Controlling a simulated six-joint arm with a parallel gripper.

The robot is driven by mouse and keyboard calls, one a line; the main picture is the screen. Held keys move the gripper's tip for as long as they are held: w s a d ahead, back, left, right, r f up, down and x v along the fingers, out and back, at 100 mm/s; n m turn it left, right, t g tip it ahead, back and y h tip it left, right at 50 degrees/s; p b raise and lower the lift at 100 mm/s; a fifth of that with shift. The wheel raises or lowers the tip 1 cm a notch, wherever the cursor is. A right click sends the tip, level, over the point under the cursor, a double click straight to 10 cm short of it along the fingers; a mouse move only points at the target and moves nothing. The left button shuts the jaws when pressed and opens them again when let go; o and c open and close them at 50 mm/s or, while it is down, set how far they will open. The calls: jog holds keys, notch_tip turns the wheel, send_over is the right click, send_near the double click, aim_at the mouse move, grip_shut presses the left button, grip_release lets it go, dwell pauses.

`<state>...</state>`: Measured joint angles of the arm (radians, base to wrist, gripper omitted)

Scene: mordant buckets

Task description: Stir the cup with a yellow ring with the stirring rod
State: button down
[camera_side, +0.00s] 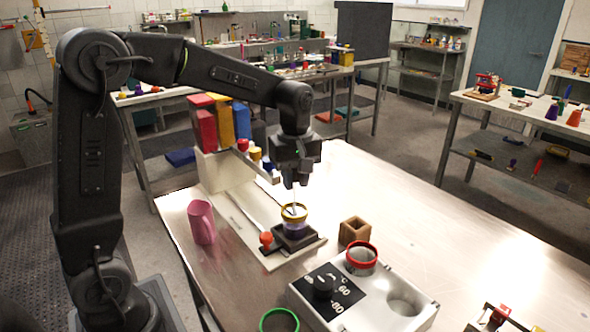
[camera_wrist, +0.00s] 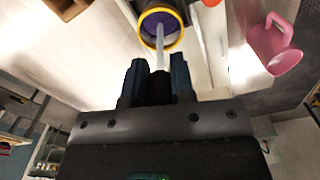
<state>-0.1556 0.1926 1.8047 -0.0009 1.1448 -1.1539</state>
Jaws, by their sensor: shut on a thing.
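The cup with a yellow ring (camera_side: 294,212) stands on a small dark block at the end of a pale board, and its inside looks purple. It also shows at the top of the wrist view (camera_wrist: 181,40). My gripper (camera_side: 295,182) is above this cup, fingers pointing down; in the wrist view its two fingers (camera_wrist: 160,85) are shut on the stirring rod. The pale, translucent stirring rod (camera_wrist: 160,45) reaches from the fingers into the cup's mouth. In the side view the rod (camera_side: 295,200) is thin and roughly upright, its lower end hidden inside the cup.
A pink mug (camera_side: 202,222) stands left of the cup, and an orange knob (camera_side: 266,239) sits close by. A wooden box (camera_side: 354,231) is to the right. A white unit (camera_side: 405,312) in front holds a red-ringed cup (camera_side: 361,256); a green-ringed one (camera_side: 279,321) is nearer.

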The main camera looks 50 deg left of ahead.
aim_at(295, 222)
jog(key=shift+f, duration=1.9)
